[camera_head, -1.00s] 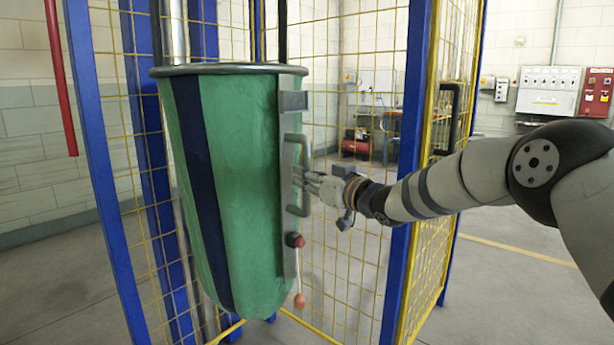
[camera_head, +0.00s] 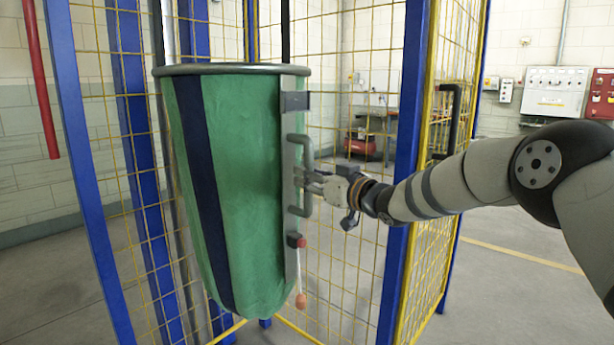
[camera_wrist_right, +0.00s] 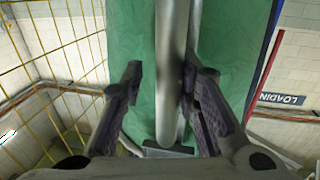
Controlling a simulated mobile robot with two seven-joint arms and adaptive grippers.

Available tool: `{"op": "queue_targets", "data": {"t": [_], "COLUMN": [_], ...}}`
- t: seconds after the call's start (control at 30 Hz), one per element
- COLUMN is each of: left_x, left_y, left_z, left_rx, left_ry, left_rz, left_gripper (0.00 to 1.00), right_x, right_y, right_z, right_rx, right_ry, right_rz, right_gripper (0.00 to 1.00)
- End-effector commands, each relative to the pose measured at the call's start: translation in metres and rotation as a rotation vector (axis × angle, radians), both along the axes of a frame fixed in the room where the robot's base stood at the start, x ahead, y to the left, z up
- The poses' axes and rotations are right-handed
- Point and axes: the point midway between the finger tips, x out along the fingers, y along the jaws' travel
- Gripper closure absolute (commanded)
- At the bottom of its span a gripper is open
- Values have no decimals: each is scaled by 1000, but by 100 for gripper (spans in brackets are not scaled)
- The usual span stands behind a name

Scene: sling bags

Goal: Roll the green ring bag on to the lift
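The green ring bag (camera_head: 240,190) with a dark blue stripe hangs from a grey ring rim at centre left in the head view. A grey handle (camera_head: 306,150) stands on the metal strip at its right side. The lift is a cage of blue posts (camera_head: 402,150) and yellow mesh around and behind the bag. My right gripper (camera_head: 312,183) is at the handle. In the right wrist view its fingers (camera_wrist_right: 163,80) stand apart on both sides of the handle (camera_wrist_right: 172,60), with a gap at the left finger. My left gripper is not in view.
An open yellow mesh door panel (camera_head: 428,200) stands right of the bag, close under my right arm. A red knob (camera_head: 300,242) and an orange hanging knob (camera_head: 301,300) sit below the handle. Clear floor lies at right.

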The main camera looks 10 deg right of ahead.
Motion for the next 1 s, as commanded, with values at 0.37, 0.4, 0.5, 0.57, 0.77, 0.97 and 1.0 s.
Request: {"op": "queue_targets", "data": {"t": [0.37, 0.4, 0.5, 0.57, 0.77, 0.97, 1.0], "left_x": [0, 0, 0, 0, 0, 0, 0], "left_y": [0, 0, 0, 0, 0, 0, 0], "left_z": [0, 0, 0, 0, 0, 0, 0], "left_rx": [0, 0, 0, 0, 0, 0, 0], "left_ry": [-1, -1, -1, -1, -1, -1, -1], "left_rz": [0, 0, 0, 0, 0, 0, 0], "left_gripper": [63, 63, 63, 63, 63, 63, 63], "right_x": [0, 0, 0, -1, -29, -77, -85], "right_y": [-3, -2, -2, -2, -16, -40, -45], "right_z": [2, 2, 2, 2, 3, 4, 3], "right_rx": [3, 3, 3, 3, 5, 6, 5], "right_ry": [-4, -4, -4, -3, -2, -4, -3], "right_rz": [-4, -4, -2, -1, -2, -3, -4], "right_gripper": [62, 62, 62, 62, 62, 62, 62]}}
